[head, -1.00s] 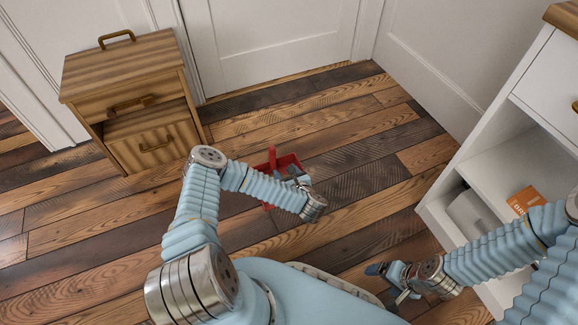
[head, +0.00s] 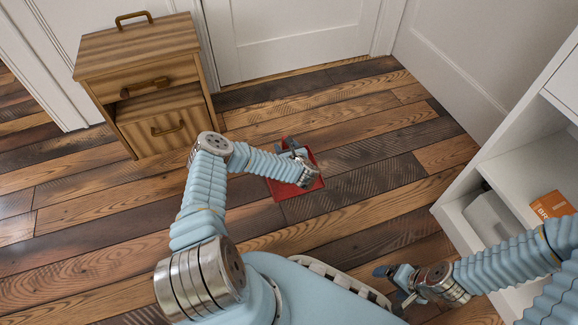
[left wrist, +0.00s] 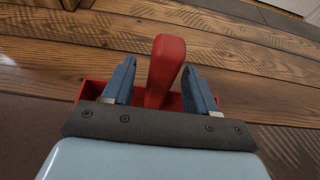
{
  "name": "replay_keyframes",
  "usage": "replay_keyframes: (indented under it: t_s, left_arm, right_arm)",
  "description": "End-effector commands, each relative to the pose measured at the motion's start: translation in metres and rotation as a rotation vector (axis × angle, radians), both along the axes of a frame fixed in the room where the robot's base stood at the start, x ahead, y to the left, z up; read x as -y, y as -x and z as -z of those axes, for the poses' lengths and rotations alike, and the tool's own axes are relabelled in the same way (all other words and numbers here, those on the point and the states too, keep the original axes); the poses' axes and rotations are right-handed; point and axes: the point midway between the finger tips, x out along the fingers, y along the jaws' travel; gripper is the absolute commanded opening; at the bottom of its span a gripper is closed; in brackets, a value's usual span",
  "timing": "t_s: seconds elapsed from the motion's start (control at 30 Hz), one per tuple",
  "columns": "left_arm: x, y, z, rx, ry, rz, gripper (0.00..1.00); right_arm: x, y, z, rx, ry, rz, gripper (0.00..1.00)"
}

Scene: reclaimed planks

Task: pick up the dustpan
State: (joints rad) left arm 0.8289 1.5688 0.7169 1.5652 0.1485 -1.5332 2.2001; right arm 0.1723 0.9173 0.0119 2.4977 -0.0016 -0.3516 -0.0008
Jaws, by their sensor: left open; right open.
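A red dustpan (head: 284,190) lies on the plank floor in front of me, partly hidden by my left arm in the head view. In the left wrist view its red handle (left wrist: 165,68) stands up between the two blue fingers of my left gripper (left wrist: 160,85). Gaps show on both sides of the handle, so the fingers are open around it and apart from it. The pan's red body (left wrist: 92,90) shows behind the fingers. In the head view my left gripper (head: 294,150) is over the pan. My right gripper (head: 385,278) is open and empty at the lower right, away from the dustpan.
A wooden cabinet (head: 150,75) with a partly open drawer stands at the left. A white shelf unit (head: 520,170) at the right holds an orange box (head: 550,206) and a grey item (head: 490,218). A white door (head: 290,35) is at the back. The floor around the dustpan is clear.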

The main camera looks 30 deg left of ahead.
Motion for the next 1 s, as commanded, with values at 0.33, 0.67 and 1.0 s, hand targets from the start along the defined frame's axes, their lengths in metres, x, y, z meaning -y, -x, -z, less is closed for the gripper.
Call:
replay_keyframes:
  t_s: [0.33,0.67,1.0]
  left_arm:
    - [0.0003,0.0002,-0.0007,0.000,0.000,0.000,0.27]
    - [0.0004,0.0001,-0.0009,0.001,-0.001,0.000,0.00]
    - [0.0000,-0.0003,-0.0083,0.002,-0.001,0.000,0.00]
  right_arm:
    - [0.0000,0.0000,-0.0005,0.000,0.000,0.000,0.87]
    - [-0.0001,0.0000,-0.0006,0.000,0.000,0.000,0.87]
    - [-0.0001,0.0000,-0.0033,0.000,0.000,0.000,0.87]
